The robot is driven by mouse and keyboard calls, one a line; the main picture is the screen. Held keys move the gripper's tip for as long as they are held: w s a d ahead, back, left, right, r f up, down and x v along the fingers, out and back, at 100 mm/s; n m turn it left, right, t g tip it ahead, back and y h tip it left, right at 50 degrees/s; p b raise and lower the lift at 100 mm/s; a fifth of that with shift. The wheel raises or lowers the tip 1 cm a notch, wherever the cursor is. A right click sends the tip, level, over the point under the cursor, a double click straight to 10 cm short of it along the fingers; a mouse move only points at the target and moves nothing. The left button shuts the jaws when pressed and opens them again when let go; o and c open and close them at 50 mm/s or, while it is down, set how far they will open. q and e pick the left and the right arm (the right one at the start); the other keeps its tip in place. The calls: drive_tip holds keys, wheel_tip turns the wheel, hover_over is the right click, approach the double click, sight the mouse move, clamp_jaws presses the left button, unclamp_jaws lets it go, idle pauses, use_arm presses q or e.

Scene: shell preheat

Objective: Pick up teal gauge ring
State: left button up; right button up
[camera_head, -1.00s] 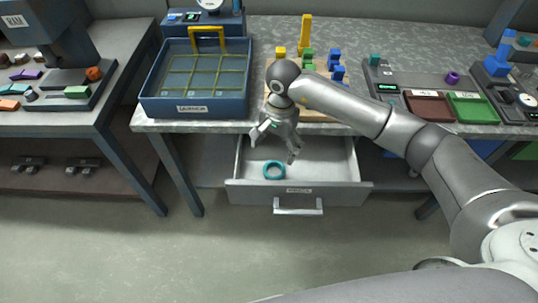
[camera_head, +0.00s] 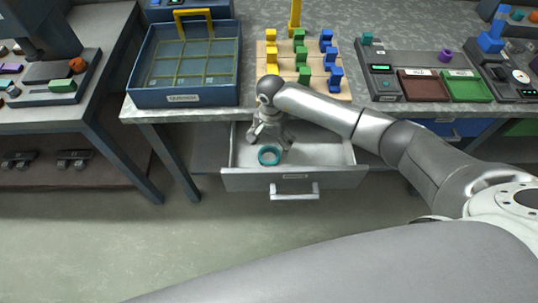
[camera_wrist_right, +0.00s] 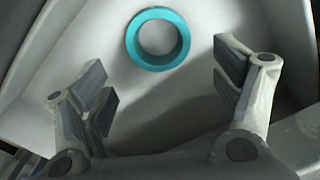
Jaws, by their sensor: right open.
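The teal gauge ring (camera_head: 269,148) lies flat in the open drawer (camera_head: 325,155), near its left part. It also shows in the right wrist view (camera_wrist_right: 131,38), at the top middle, ahead of and between the fingers. My right gripper (camera_head: 268,140) reaches down into the drawer, just behind the ring. In the right wrist view its two fingers (camera_wrist_right: 165,92) are spread wide and empty, and the ring is not between the pads. My left gripper is not in view.
The drawer front with its handle (camera_head: 294,190) juts out below the bench. The blue quench bin (camera_head: 185,98) stands on the bench at left. A wooden board (camera_head: 262,66) with coloured blocks sits behind my arm. Red and green trays (camera_head: 468,88) are at right.

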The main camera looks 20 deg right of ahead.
sight(271, 155)
wheel_tip(271, 155, down, 4)
drive_tip(key=shift+f, duration=0.45)
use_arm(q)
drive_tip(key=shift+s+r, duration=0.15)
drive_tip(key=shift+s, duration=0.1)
use_arm(e)
drive_tip(key=c, duration=1.1)
